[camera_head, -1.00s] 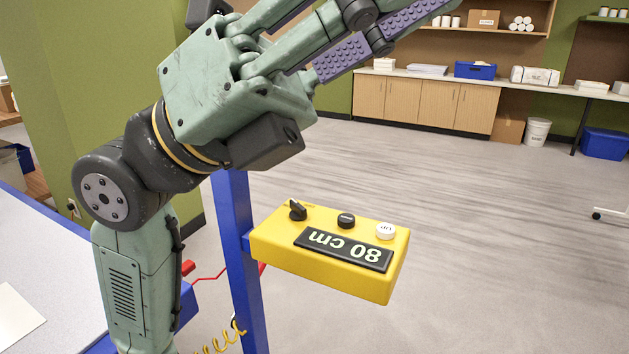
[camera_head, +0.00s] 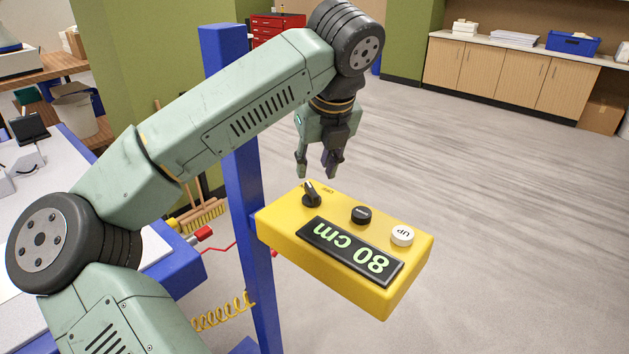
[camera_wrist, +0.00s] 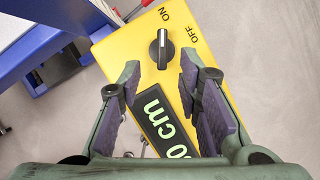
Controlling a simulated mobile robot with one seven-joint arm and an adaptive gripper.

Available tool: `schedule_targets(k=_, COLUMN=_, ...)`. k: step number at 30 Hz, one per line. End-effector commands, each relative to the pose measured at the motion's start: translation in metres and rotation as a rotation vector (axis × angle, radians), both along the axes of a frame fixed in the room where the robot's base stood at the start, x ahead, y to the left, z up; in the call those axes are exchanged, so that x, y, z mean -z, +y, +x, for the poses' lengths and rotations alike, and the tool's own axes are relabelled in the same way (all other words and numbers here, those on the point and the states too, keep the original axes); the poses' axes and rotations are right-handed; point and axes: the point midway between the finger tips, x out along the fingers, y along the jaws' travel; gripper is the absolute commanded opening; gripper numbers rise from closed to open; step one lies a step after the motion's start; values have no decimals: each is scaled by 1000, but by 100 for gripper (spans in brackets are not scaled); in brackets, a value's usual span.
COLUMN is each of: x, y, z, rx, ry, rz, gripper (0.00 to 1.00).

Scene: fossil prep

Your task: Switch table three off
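A yellow control box (camera_head: 340,290) is fixed to a blue post (camera_head: 243,190) beside the blue-edged table. It carries a black rotary knob (camera_head: 311,196), a black button (camera_head: 361,214), a white button marked UP (camera_head: 402,236) and a display (camera_head: 350,250) reading "80 cm". In the wrist view the knob (camera_wrist: 161,49) has a white line pointing towards the ON label (camera_wrist: 165,14); the OFF label (camera_wrist: 194,34) is to its right. My gripper (camera_head: 317,172) is open and empty, pointing down above the knob. In the wrist view the knob lies beyond and between the fingers (camera_wrist: 158,85).
The table (camera_head: 180,275) is at left, with a red-handled item (camera_head: 203,234) at its edge. A coiled yellow cable (camera_head: 225,312) hangs by the post. The floor right of the box is clear.

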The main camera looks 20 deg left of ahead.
Motion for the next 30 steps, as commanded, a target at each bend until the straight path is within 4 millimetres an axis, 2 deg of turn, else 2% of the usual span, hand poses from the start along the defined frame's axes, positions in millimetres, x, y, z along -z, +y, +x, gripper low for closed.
schedule_targets(k=6, x=37, y=9, z=12, rx=4, ry=1, rz=-5, gripper=32)
schedule_targets(k=12, x=60, y=15, z=20, rx=5, ry=0, rz=-3, gripper=32)
schedule_targets(k=24, x=68, y=17, z=22, rx=7, ry=-1, rz=-3, gripper=31)
schedule_targets(k=30, x=68, y=17, z=22, rx=6, ry=-1, rz=-3, gripper=18)
